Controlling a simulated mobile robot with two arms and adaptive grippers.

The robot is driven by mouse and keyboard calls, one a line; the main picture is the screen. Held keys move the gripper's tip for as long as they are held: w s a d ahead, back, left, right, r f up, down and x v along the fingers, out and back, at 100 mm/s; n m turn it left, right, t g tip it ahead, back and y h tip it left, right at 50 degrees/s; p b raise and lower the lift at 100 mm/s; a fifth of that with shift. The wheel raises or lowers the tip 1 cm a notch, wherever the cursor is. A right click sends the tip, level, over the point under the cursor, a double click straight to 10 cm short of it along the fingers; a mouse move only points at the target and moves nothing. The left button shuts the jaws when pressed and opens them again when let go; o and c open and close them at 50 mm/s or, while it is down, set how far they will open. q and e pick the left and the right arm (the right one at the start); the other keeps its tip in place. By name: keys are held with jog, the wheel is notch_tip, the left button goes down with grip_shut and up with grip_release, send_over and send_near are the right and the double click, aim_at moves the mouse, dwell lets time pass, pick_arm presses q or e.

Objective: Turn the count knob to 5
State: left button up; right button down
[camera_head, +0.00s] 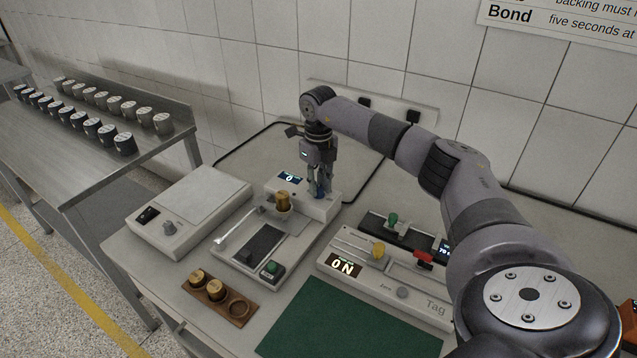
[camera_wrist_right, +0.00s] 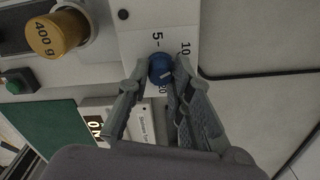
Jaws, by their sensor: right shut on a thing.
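A pale pointer line on the knob shows, aimed away from the 5, roughly toward the lower left. My right gripper (camera_wrist_right: 157,85) is shut on the knob, one finger on each side. In the head view my right gripper (camera_head: 321,190) points down at the white machine (camera_head: 318,207), whose small display (camera_head: 290,178) appears to read 0. My left gripper is not in view.
A brass 400 g weight (camera_wrist_right: 58,33) sits beside the knob panel. A white scale (camera_head: 188,213) stands at left, a wooden weight holder (camera_head: 219,297) in front, a labelled device (camera_head: 402,291) at right. A green mat (camera_head: 345,325) lies clear.

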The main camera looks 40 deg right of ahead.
aim_at(319, 187)
jog(key=n, duration=0.6)
jog(key=shift+r, duration=0.1)
jog(key=n, duration=0.6)
jog(key=shift+n, duration=0.3)
dwell(0.3)
jog(key=c, duration=1.4)
grip_release()
notch_tip(319, 187, up, 12)
jog(key=shift+f, duration=0.1)
